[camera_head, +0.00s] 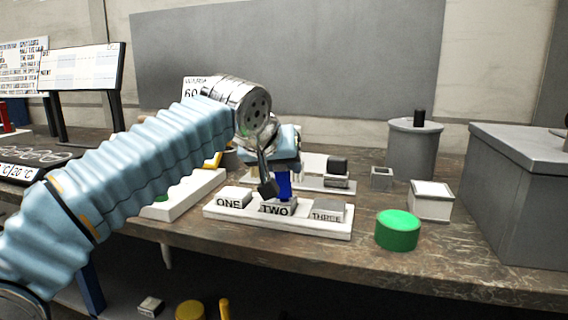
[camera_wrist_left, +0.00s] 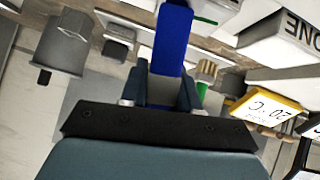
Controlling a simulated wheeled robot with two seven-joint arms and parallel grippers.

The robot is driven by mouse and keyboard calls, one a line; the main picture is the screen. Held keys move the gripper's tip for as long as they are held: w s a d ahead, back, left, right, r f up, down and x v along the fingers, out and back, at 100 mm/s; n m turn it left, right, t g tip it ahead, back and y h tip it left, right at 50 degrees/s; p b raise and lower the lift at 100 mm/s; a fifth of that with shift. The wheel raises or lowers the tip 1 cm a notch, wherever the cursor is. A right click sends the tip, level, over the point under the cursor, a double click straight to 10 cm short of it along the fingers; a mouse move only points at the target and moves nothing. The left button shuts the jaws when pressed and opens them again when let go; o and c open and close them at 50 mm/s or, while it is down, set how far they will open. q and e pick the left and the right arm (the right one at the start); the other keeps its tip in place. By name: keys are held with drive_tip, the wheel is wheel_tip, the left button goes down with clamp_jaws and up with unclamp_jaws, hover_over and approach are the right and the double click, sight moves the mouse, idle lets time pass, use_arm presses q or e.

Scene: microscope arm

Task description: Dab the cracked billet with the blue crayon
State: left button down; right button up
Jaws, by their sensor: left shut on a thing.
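Three grey billets sit in a row on a white tray (camera_head: 290,226): billet ONE (camera_head: 235,196), billet TWO (camera_head: 288,208) and billet THREE (camera_head: 329,208). No crack can be made out on any of them at this size. My left gripper (camera_head: 284,168) is shut on the blue crayon (camera_head: 284,186), which points down, roughly upright, over billet TWO. Its lower end is at the billet's top; I cannot tell whether it touches. In the left wrist view the crayon (camera_wrist_left: 172,40) stands between the fingers of the left gripper (camera_wrist_left: 162,92). My right gripper is not in view.
A green round button (camera_head: 397,230) stands right of the tray, with a small white-topped box (camera_head: 431,201) behind it. A grey canister (camera_head: 413,150) and a large grey case (camera_head: 515,190) stand farther right. Another white tray (camera_head: 190,198) lies left, partly behind my arm.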

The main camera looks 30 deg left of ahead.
use_arm(q)
wheel_tip(320, 180, up, 3)
drive_tip(key=shift+f+p, duration=0.1)
drive_tip(key=shift+p, duration=1)
drive_tip(key=shift+r, duration=2.1)
drive_tip(key=shift+d, duration=0.1)
